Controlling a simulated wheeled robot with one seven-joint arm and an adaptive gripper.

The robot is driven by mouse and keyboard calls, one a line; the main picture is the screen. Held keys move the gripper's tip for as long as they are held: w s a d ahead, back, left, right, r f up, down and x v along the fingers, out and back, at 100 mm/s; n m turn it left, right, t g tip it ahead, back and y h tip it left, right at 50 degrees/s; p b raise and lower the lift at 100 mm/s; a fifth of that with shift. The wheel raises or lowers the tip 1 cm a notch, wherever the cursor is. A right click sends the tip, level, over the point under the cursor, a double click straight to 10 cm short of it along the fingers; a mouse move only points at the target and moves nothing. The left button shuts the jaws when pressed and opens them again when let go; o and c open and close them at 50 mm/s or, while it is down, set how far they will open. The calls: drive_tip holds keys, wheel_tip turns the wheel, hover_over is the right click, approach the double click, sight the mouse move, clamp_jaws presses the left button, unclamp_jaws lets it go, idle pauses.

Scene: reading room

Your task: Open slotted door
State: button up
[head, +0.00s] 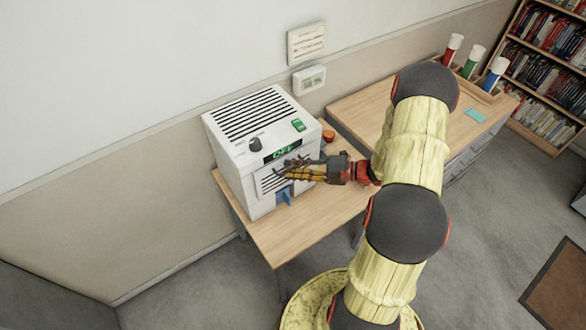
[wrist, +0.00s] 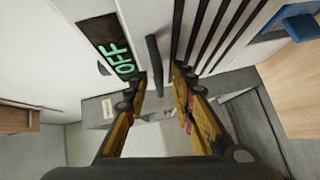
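The white box-shaped machine (head: 235,150) stands on a wooden table. Its slotted door (head: 265,185) is on the front face, below a green OFF display (head: 285,150), and looks closed. In the wrist view the slotted door (wrist: 207,30) shows dark slots, with a dark upright bar, seemingly its handle (wrist: 153,58), near its edge. My gripper (head: 289,170) is in front of the door. In the wrist view my gripper (wrist: 164,82) is open, its fingertips apart with the bar showing between them. I cannot tell whether a finger touches it. In the head view my fingers partly hide the door.
The machine's top has vents, a dark knob (head: 255,144) and a green switch (head: 298,125). A blue part (head: 285,197) sits low on its front. An orange button (head: 328,136) is beside it. A desk with coloured canisters (head: 473,62) and a bookshelf (head: 548,60) stand to the right.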

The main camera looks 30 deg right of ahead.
drive_tip(key=shift+w+a, duration=0.1)
drive_tip(key=shift+a, duration=0.05)
drive_tip(key=shift+c, duration=0.8)
drive_tip(key=c, duration=0.4)
clamp_jaws()
